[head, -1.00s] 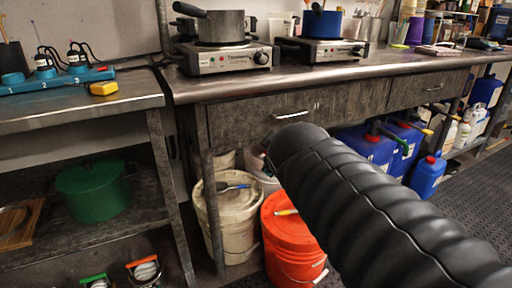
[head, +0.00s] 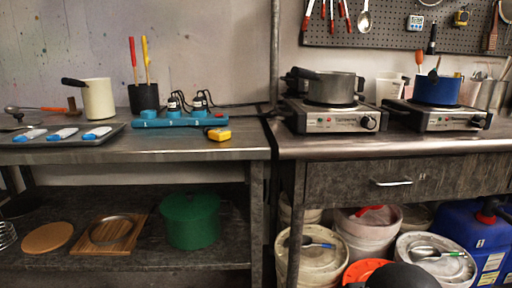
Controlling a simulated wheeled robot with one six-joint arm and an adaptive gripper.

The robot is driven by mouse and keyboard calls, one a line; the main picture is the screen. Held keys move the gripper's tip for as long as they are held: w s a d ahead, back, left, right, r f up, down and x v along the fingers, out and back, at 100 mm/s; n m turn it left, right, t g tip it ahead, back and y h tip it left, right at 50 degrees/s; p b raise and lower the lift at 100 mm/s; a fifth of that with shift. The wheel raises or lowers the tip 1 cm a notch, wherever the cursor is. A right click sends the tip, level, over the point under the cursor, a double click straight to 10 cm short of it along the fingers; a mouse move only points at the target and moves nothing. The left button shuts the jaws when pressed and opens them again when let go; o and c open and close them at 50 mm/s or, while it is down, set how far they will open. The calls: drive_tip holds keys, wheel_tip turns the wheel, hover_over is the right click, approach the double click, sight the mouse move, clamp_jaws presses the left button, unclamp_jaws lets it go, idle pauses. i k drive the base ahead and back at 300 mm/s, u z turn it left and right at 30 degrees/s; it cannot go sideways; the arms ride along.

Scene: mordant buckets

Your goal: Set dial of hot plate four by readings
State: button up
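A hot plate (head: 331,122) with a dial (head: 369,122) stands on the right bench in the head view, a grey pot (head: 334,88) on top. A second hot plate (head: 440,123) with a dial (head: 478,121) is to its right, under a blue pot (head: 437,90). A darker pot shows partly behind the grey one. I cannot tell which plate is number four, nor read the dial settings. A blue strip (head: 180,122) with round blue pieces and a yellow device (head: 218,134) are on the left bench; no reading is legible.
A cream pot (head: 98,97) and a tray (head: 60,138) stand on the left bench. A green pot (head: 190,220) is on its shelf. White buckets (head: 310,260) and a blue canister (head: 480,238) fill the space under the right bench. Tools hang on a pegboard (head: 390,25).

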sight(477, 121)
drive_tip(key=z, duration=1.35)
drive_tip(key=k, duration=0.65)
drive_tip(key=z, duration=0.35)
drive_tip(key=i, duration=1.35)
drive_tip(key=u, duration=0.55)
